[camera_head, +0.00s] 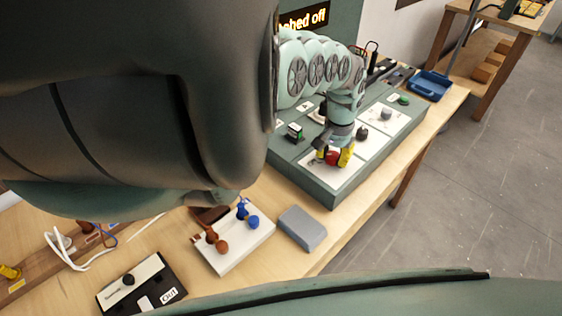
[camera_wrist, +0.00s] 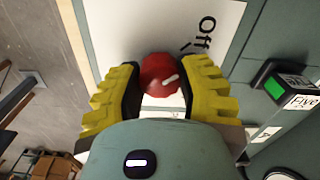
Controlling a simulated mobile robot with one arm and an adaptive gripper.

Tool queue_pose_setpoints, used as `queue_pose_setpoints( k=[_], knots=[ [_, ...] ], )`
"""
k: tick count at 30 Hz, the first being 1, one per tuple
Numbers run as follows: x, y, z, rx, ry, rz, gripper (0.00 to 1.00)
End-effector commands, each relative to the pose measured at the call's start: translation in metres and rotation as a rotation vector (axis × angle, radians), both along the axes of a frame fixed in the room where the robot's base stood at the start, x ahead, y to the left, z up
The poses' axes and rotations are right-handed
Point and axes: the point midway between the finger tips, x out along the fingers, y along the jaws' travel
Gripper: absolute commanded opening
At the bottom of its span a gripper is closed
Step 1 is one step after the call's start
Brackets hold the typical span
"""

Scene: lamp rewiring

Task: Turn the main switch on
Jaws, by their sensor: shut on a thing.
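The main switch is a red round knob (camera_wrist: 160,75) with a white pointer mark, on a white plate (camera_wrist: 205,30) that reads "Off" in the wrist view. The mark slants and does not point straight at the word. My gripper (camera_wrist: 158,88) has its yellow-and-black fingers on both sides of the knob, shut on it. In the head view the red knob (camera_head: 332,158) shows between the yellow fingertips of my gripper (camera_head: 334,157), on the near part of the green-grey panel box (camera_head: 318,190). Part of the plate is hidden by the fingers.
The panel also bears a green-lit rocker (camera_wrist: 275,87), a dark knob (camera_head: 361,132) and a grey knob (camera_head: 386,114). A display (camera_head: 303,19) ends in "ched off". A grey block (camera_head: 302,228) and a white terminal board (camera_head: 235,245) lie on the bench. A blue tray (camera_head: 429,85) is farther back.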

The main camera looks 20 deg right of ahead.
Motion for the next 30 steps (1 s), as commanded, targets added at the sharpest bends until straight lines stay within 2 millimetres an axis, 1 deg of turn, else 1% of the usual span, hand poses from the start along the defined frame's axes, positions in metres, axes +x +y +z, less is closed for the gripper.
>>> queue_pose_setpoints(
  k=[1, 8, 30],
  knots=[
    [0.0034, 0.0016, -0.0027, -0.007, 0.001, -0.017, 0.00],
    [0.0031, 0.0014, -0.0038, -0.008, 0.002, -0.205, 0.00],
    [0.0007, 0.0000, -0.0033, -0.010, 0.003, -0.911, 0.00]
  ],
)
